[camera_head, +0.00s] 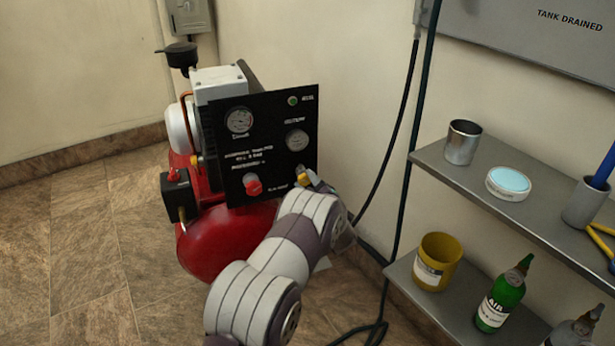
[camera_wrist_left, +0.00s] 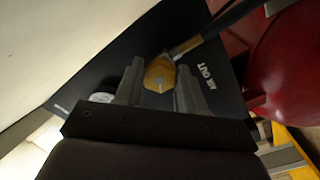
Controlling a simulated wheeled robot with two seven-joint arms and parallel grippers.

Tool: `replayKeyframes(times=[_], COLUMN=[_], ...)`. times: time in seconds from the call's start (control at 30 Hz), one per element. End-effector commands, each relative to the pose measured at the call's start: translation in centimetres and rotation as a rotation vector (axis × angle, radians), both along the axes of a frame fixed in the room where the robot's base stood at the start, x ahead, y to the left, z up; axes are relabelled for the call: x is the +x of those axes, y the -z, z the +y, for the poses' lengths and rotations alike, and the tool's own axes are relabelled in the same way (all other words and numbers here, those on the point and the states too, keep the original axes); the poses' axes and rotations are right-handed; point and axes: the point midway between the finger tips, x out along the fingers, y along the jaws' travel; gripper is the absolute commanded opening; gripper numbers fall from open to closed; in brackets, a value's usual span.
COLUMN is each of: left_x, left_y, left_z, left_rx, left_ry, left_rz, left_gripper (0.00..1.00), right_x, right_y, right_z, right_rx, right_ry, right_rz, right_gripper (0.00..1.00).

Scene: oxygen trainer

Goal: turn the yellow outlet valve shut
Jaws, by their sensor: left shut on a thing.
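The yellow outlet valve (camera_head: 302,177) sits at the lower right of the black panel (camera_head: 270,158) on the red compressor. My left arm reaches up to it and hides part of it in the head view. In the left wrist view the yellow valve (camera_wrist_left: 160,72) lies between the two fingers of my left gripper (camera_wrist_left: 156,88), beside the words "AIR OUT". The left gripper is shut on the valve. A hose joins the valve at its upper right in the wrist view. My right gripper is in neither view.
A red knob (camera_head: 252,185) and two gauges are on the panel. The red tank (camera_head: 222,240) is below. Metal shelves (camera_head: 462,180) at right hold a cup, a tin and bottles. Dark hoses hang between panel and shelves. The floor at left is clear.

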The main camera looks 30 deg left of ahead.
Motion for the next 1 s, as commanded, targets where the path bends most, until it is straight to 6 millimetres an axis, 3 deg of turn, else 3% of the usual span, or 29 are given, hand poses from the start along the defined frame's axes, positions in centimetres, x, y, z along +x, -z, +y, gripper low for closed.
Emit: replayKeyframes(times=[0.4, 1.0], left_x=[-0.1, -0.2], left_y=[-0.1, 0.1], left_z=[0.0, 0.1], left_rx=[0.253, 0.58], left_ry=[0.002, 0.001], left_rz=[0.302, 0.685], left_gripper=[0.09, 0.09], right_x=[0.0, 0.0], right_y=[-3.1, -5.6], right_z=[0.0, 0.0], right_rx=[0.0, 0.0], right_ry=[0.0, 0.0], right_rz=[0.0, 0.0], right_gripper=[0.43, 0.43])
